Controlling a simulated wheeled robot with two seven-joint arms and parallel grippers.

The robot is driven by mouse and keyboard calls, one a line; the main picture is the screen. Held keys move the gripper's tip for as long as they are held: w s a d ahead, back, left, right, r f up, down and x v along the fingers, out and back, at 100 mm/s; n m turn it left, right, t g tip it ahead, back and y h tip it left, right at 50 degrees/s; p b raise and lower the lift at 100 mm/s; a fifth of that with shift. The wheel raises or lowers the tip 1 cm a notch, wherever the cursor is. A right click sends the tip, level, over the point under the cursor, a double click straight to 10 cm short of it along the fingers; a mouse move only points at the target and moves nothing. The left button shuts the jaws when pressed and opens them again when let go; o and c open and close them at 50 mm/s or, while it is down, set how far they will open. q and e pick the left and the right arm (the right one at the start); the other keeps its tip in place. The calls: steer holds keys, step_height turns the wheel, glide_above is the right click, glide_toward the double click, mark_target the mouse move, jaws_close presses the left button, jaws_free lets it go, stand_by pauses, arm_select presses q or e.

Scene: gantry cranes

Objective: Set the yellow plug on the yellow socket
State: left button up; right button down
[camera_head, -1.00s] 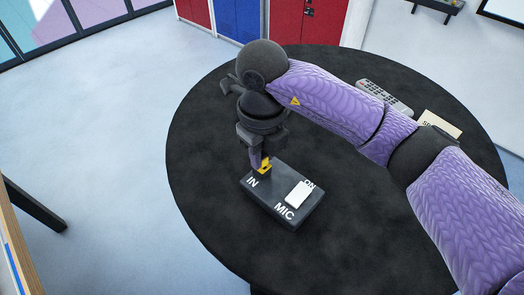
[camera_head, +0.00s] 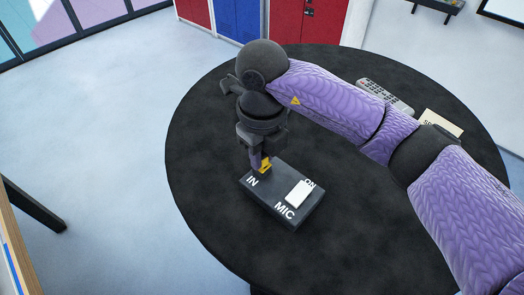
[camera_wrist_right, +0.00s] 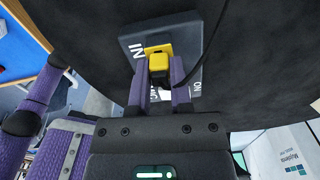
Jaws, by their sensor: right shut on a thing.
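My right gripper (camera_head: 259,160) points down over the dark box marked IN and MIC (camera_head: 289,216) on the round black table. It is shut on the yellow plug (camera_wrist_right: 158,63), which sits between the purple fingers in the right wrist view. The yellow socket (camera_wrist_right: 151,47) shows as a flat yellow patch just behind the plug, beside the word IN. The plug overlaps the socket in that view, and I cannot tell whether it is seated or just above. In the head view the fingers hide part of the yellow area. My left gripper is not in view.
A white switch (camera_head: 299,193) stands on the same box. A grey remote (camera_head: 384,97) and a cream card (camera_head: 440,123) lie at the table's right, behind my right arm. A dark cable (camera_wrist_right: 209,62) curves beside the plug. The table's left and front are clear.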

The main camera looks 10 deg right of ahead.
jaws_free()
stand_by(0.5)
steer(key=shift+r, duration=0.1)
steer(key=shift+r+p, duration=2.35)
steer(key=shift+r, duration=1.05)
